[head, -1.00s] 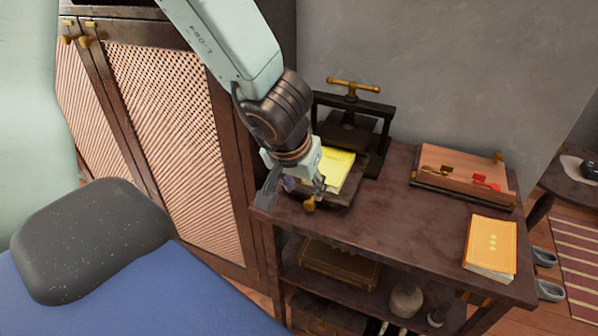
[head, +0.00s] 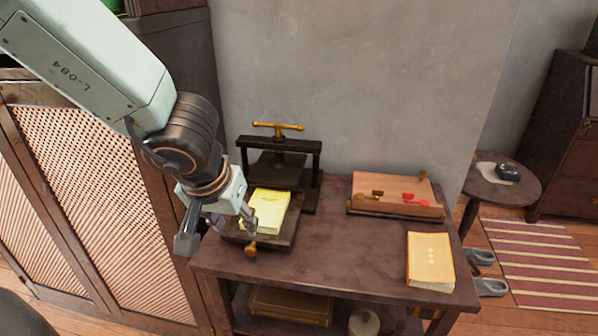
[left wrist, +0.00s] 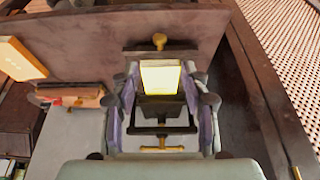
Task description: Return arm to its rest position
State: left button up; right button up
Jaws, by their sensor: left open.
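My left arm (head: 100,65), pale green with a black wrist, reaches in from the upper left. My left gripper (head: 218,230) is open at the left front of the black press, beside the yellow book (head: 266,210). The book lies on the press's dark base (head: 286,238), which has a brass knob in front. In the left wrist view the open fingers (left wrist: 163,105) stand apart, with the book (left wrist: 160,77) seen between them. I see no contact with the book, but the far finger partly overlaps the base in the head view. My right gripper is not in view.
The black press frame (head: 280,146) with a brass handle stands behind the book. On the dark table (head: 345,250) are a wooden frame (head: 393,192) and an orange book (head: 430,260). A lattice-door cabinet (head: 85,170) stands at left. The table's middle is clear.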

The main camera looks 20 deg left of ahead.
pick_arm(q)
jog(key=s+a+f+g+y, duration=0.1)
jog(key=s+f, duration=0.1)
jog(key=f, duration=0.3)
jog(key=s+a+f+g+y, duration=0.1)
jog(key=s+a+f, duration=0.1)
jog(key=f, duration=0.4)
jog(key=s+d+f+m+g+h, duration=0.1)
jog(key=s+d+f, duration=0.3)
jog(key=s+f, duration=0.4)
jog(key=s+d+f+m+g+h, duration=0.1)
jog(key=s+d+f+h, duration=0.1)
jog(key=s+d+f, duration=0.3)
jog(key=s+f, duration=0.4)
jog(key=shift+s+f, duration=0.2)
jog(key=shift+f, duration=0.05)
jog(key=shift+a, duration=0.1)
dwell(0.4)
